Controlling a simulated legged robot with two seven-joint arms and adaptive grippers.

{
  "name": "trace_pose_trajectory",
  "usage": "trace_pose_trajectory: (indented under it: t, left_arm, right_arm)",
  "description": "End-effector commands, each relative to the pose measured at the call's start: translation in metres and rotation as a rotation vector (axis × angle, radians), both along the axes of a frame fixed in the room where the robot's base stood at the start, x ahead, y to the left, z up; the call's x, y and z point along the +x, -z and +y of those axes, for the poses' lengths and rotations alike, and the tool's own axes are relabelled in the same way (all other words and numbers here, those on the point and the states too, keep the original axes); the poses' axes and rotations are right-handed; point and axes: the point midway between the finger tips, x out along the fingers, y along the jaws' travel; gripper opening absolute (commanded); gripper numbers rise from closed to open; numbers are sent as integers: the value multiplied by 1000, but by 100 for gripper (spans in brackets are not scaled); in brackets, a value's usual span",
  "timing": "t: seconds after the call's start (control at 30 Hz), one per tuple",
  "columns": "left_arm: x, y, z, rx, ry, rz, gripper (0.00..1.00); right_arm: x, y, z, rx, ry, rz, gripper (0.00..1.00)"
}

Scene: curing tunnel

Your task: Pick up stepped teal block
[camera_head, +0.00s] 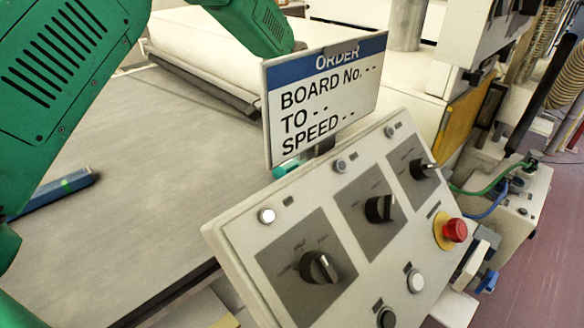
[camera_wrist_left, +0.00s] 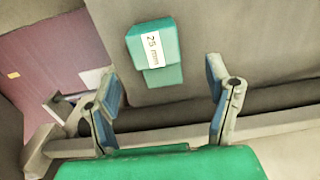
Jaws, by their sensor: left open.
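The stepped teal block (camera_wrist_left: 150,44) lies on the grey surface in the left wrist view, with a white "25 mm" label on its taller part and a lower step beside it. My left gripper (camera_wrist_left: 162,76) is open, with its two fingers apart on either side below the block. The block lies beyond the fingertips, and nothing is between the fingers. In the head view, a small teal piece (camera_head: 285,169) shows under the order sign, mostly hidden by it; it looks like the same block. My left gripper is hidden there, and my right gripper is not in view.
The order sign (camera_head: 325,95) and control panel (camera_head: 345,215), with knobs and a red button (camera_head: 454,230), stand in front of the grey belt (camera_head: 150,190). A blue bar (camera_head: 58,190) lies at the left. The middle of the belt is clear.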

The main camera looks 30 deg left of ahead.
Motion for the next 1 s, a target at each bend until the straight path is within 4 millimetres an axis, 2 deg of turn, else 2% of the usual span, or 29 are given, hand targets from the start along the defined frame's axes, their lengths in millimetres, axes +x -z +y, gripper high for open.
trace_pose_trajectory:
  t: [0.1,0.27,0.53,0.67,0.87,0.97,1.0]
  left_arm:
    - [0,15,1,-2,-1,2,72]
    - [0,24,1,-2,-1,1,72]
    - [2,63,-8,-1,-1,1,72]
    - [2,70,-8,0,-1,0,72]
    - [2,70,-8,0,-1,-1,72]
    - [2,70,-7,-1,-1,-1,41]
    - [2,71,-7,-1,-1,-1,27]
  right_arm:
    - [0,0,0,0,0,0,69]
    - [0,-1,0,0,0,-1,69]
    - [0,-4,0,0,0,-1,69]
    - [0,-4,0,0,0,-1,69]
    - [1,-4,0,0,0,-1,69]
    - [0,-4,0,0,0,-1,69]
    - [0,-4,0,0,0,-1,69]
